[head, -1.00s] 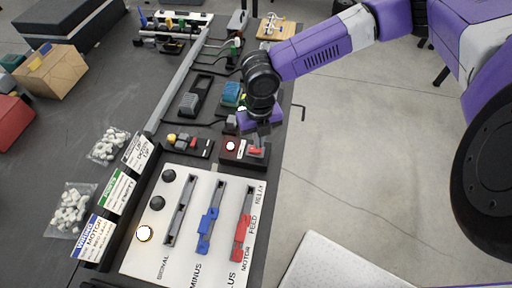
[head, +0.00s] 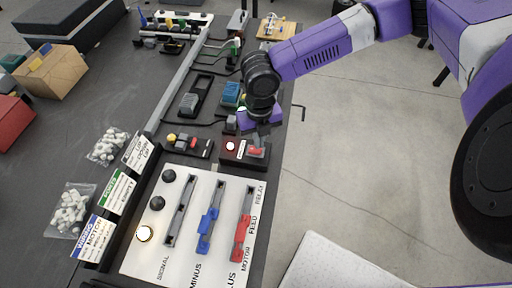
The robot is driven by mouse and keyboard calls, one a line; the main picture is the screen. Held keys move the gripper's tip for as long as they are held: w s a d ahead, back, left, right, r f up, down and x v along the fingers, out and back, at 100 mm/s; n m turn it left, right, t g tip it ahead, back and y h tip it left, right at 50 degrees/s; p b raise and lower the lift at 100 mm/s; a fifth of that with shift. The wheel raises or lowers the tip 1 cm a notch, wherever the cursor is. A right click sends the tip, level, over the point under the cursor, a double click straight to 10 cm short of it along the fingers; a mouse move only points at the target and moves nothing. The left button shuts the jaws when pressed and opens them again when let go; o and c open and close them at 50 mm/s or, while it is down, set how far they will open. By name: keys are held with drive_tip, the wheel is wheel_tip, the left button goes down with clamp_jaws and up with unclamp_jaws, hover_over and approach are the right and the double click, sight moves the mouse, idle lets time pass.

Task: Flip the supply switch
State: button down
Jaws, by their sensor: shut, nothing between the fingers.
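A small dark switch box (head: 234,158) sits on the bench just beyond the white panel, in the head view. It carries a red rocker or lever (head: 254,151) on its right part and a round lit lamp (head: 230,146) with a red rim on its left. My gripper (head: 257,138) points down right over the red part, at or very near it. Its fingers are shut with nothing between them. I cannot tell whether the fingertips touch the switch.
The white panel (head: 150,262) in front has a blue slider (head: 208,222), a red slider (head: 241,240) and black knobs. A small box with yellow and red buttons (head: 193,145) stands left of the switch box. Labels and bags lie left. Open floor is on the right.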

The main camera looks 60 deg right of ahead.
drive_tip(key=shift+f+b, duration=0.5)
drive_tip(key=shift+f, duration=0.5)
idle(1.0)
drive_tip(key=shift+r, duration=0.15)
wheel_tip(320, 180, up, 7)
drive_tip(key=p, duration=0.6)
drive_tip(key=shift+p, duration=0.4)
idle(0.4)
